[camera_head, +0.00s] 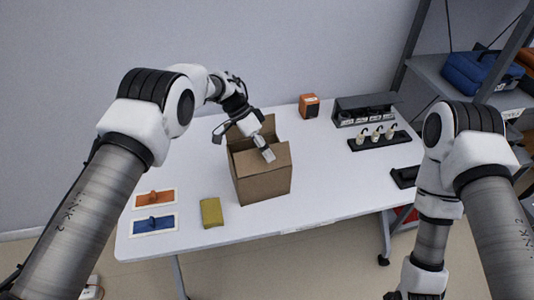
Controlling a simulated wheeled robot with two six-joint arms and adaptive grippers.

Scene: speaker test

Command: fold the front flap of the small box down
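The small box (264,187) is brown cardboard and stands on the white table, left of its middle. A flap rises at its back, and a front panel (277,160) stands up along its near edge; I cannot tell exactly where the front flap's crease runs. My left gripper (243,143) is above the box with its fingers spread. One finger reaches over the front panel's top edge, and the other is off to the left; contact is unclear. My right gripper (407,294) is low at the bottom edge, mostly cut off, away from the box.
On the white table (330,195), an orange tray (154,198), a blue tray (153,224) and a yellow block (211,212) lie left. An orange device (309,105), a dark rack (365,108) and a holder with pale bulbs (377,134) stand right.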

